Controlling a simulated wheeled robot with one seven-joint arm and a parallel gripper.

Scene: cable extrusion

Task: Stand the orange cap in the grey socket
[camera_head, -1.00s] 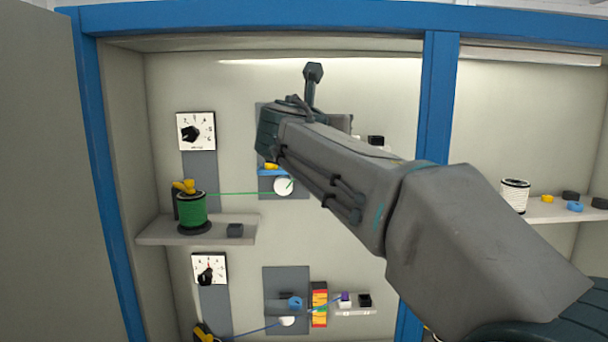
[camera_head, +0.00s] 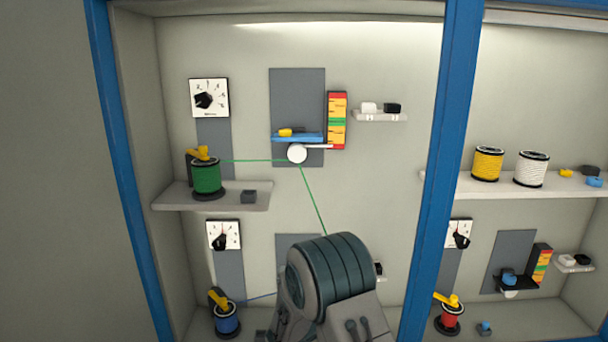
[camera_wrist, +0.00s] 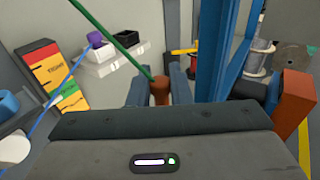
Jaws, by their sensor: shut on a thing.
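My gripper (camera_wrist: 160,92) is shut on a small orange-brown piece, the orange cap (camera_wrist: 160,88), seen between the blue fingers in the wrist view. A green cable (camera_wrist: 122,42) runs to the cap from the upper left. In the head view the cable (camera_head: 313,198) slants down from a white roller (camera_head: 297,153) and passes behind my dark wrist, which hides the fingers and cap. A dark grey block (camera_head: 248,196), which looks like the grey socket, stands on the left shelf right of the green spool (camera_head: 206,178). The gripper is below and right of it.
A blue bar with a yellow piece (camera_head: 285,132) sits above the roller, beside a striped gauge (camera_head: 337,120). A small ledge (camera_head: 380,117) holds white and black blocks. A blue post (camera_head: 445,170) divides the bays. In the wrist view a ledge (camera_wrist: 112,62) is close on the left.

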